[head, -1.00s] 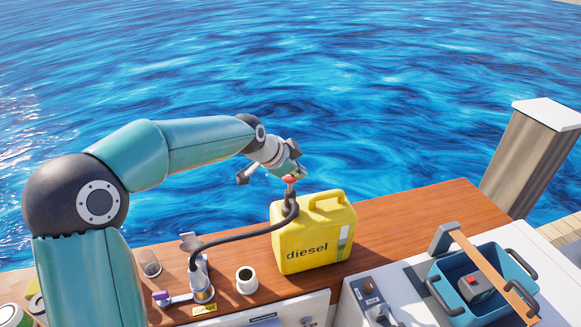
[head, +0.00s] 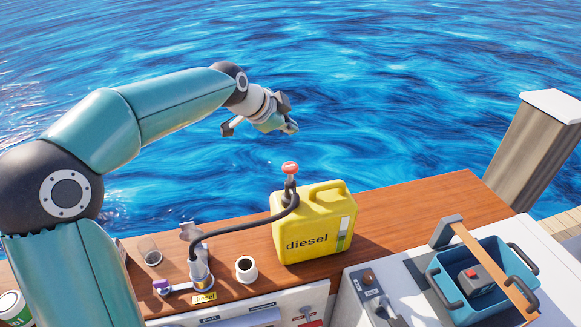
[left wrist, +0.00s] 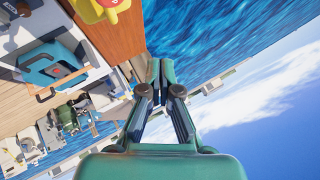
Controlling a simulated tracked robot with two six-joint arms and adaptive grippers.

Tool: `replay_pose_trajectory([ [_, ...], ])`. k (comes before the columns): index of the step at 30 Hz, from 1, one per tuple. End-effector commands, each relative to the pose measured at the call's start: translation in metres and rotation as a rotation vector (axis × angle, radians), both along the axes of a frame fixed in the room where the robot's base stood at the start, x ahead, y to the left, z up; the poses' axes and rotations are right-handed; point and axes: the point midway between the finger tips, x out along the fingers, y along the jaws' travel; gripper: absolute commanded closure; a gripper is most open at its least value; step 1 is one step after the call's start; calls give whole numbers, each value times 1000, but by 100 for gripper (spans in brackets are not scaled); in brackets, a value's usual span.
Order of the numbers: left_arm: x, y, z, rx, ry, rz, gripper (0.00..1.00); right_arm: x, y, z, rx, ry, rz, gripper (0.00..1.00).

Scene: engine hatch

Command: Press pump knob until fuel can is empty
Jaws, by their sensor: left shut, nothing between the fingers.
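The yellow diesel can (head: 300,238) stands upright on the wooden deck. The red pump knob (head: 290,168) sits on a short dark stem above the can's top left. A black hose (head: 240,230) runs from the pump to the metal filler (head: 199,270) at the left. A strip on the can's right side (head: 343,235) is pale above and green lower down. My left gripper (head: 290,128) is shut and empty above the knob, apart from it. In the left wrist view its fingers (left wrist: 163,70) are together, with the knob (left wrist: 109,3) at the top edge. My right gripper is not in view.
A white cup (head: 246,270) with dark contents stands between filler and can. A clear glass (head: 150,250) stands further left. A blue crate (head: 460,310) holding a red-and-grey item lies right, with a wooden bar over it. Open water lies behind the deck.

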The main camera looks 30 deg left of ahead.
Motion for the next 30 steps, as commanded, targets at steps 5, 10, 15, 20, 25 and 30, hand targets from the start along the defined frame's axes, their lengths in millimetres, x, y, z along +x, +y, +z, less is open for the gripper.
replay_pose_trajectory([
  [5, 0, 0, -22, 0, 2, -1, 100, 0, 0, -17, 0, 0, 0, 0],
  [10, 0, 0, -46, -1, 2, 0, 100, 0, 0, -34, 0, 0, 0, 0],
  [15, 0, 0, -69, 0, 1, 1, 100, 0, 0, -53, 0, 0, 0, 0],
  [20, 0, 0, -80, -1, 0, 1, 100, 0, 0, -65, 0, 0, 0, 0],
  [25, 0, 0, -82, -1, 0, 1, 100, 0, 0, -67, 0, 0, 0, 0],
  [30, 0, 0, -82, -1, 0, 1, 100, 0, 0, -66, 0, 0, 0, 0],
])
